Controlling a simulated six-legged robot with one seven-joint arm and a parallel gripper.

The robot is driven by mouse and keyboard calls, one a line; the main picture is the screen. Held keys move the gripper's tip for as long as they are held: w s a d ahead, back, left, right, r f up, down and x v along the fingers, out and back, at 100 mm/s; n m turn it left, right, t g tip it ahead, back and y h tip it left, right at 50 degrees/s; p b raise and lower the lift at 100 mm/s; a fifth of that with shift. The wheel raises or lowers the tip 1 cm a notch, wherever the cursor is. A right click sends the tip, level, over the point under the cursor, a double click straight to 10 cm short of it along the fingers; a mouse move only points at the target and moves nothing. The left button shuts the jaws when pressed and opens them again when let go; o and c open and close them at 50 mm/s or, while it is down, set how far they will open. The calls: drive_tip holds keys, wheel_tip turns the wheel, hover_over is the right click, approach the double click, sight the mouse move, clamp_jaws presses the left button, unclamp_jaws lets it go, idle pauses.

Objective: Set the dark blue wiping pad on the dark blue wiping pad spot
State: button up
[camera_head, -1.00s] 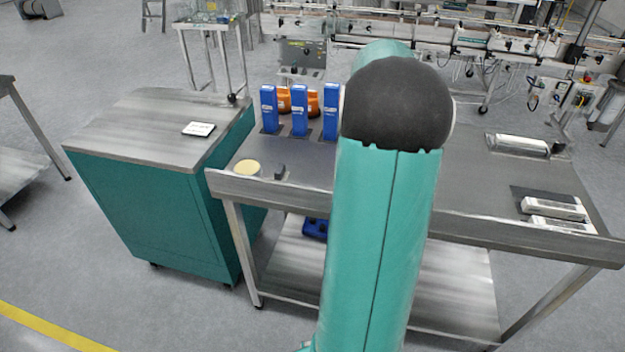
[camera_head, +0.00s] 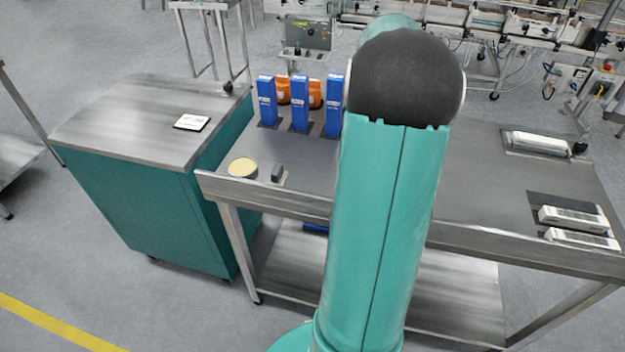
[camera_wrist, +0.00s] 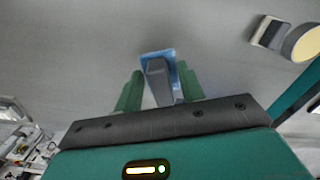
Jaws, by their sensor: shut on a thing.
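My gripper (camera_wrist: 160,74) shows in the wrist view with its two green fingers on either side of a grey handle-like block. It is shut on this block. A blue edge shows around the block's far end, and I take block and edge together as the dark blue wiping pad (camera_wrist: 172,55). The grey table surface lies beyond it; I cannot tell whether the pad touches it. I cannot make out a dark blue spot; it may be hidden under the pad or behind my arm. In the head view my own arm hides the gripper and the pad.
A second grey block on a pale base (camera_head: 277,173) and a round cream-topped thing (camera_head: 243,168) sit near the table's left front corner. Blue upright boxes (camera_head: 299,103) and orange things (camera_head: 315,94) stand behind. White devices (camera_head: 573,219) lie at the right. A teal cabinet (camera_head: 150,205) adjoins left.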

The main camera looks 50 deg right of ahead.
drive_tip(key=w+a+f, duration=0.2)
drive_tip(key=a, duration=0.1)
drive_tip(key=w+a+f, duration=0.2)
drive_tip(key=a+f, duration=0.1)
drive_tip(key=w+a+f, duration=0.2)
drive_tip(key=w+a, duration=0.1)
drive_tip(key=a, duration=0.1)
drive_tip(key=shift+f, duration=0.15)
drive_tip(key=shift+a+f, duration=0.2)
drive_tip(key=shift+w+a+f, duration=0.3)
drive_tip(key=shift+f, duration=0.2)
drive_tip(key=shift+w+a+f, duration=0.25)
drive_tip(key=shift+a+f, duration=0.05)
drive_tip(key=shift+f, duration=0.2)
wheel_tip(320, 180, down, 3)
drive_tip(key=shift+s+d+r, duration=0.1)
drive_tip(key=shift+r, duration=0.1)
drive_tip(key=shift+f, duration=0.15)
drive_tip(key=shift+f, duration=0.15)
drive_tip(key=o, duration=0.9)
